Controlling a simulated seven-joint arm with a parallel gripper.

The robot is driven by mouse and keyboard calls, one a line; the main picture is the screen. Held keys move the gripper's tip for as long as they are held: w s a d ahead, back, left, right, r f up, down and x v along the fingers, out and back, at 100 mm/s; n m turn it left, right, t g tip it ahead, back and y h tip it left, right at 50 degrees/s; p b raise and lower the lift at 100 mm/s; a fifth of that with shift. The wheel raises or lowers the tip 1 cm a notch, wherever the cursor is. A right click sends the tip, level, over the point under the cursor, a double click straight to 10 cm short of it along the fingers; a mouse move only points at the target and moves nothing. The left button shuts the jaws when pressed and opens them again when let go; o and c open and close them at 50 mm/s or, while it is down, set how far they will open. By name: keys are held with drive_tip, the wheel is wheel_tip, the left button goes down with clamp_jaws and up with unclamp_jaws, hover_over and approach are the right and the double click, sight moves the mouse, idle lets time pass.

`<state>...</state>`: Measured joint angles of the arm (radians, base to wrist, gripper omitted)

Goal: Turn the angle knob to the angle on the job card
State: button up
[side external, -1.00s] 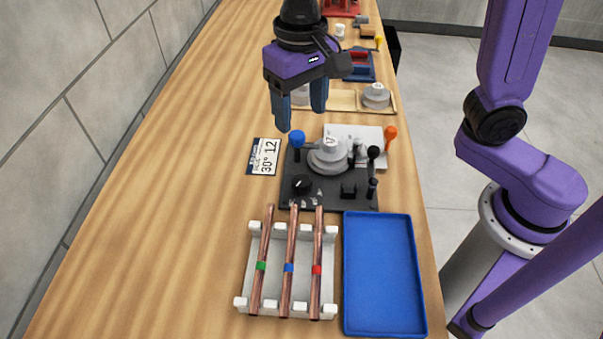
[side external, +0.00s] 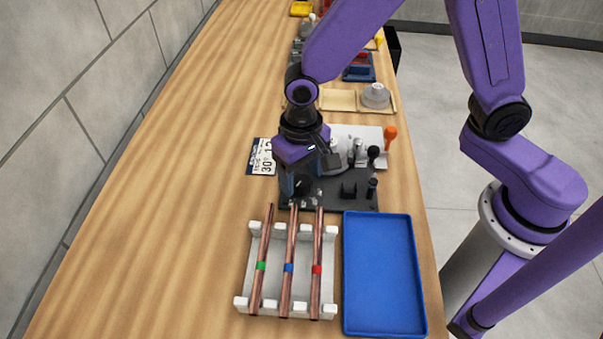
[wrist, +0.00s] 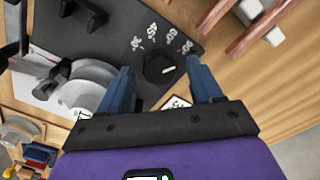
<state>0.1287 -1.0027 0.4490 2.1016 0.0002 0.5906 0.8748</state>
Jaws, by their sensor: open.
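The angle knob (wrist: 158,68) is black with a white pointer line, beside printed marks 30°, 45°, 60° and 90° on the dark plate. In the wrist view its pointer aims to the right, away from the 30° mark. My gripper (wrist: 160,66) is open, with one blue finger on each side of the knob and gaps visible; contact cannot be told. In the side view my gripper (side external: 297,188) is low over the bender's front left corner and mostly hides the knob. The job card (side external: 261,160) lies left of the bender and shows 30°; its other number is partly covered.
The bender's dark base (side external: 345,198) carries a grey round die and black-knobbed levers. A white rack (side external: 243,285) with three copper tubes stands in front, beside a blue tray (side external: 381,275). An orange-knobbed lever (side external: 390,133) is at the right. The left tabletop is clear.

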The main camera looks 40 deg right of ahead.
drive_tip(key=shift+f, duration=0.25)
drive_tip(key=c, duration=1.1)
drive_tip(key=shift+o, duration=0.2)
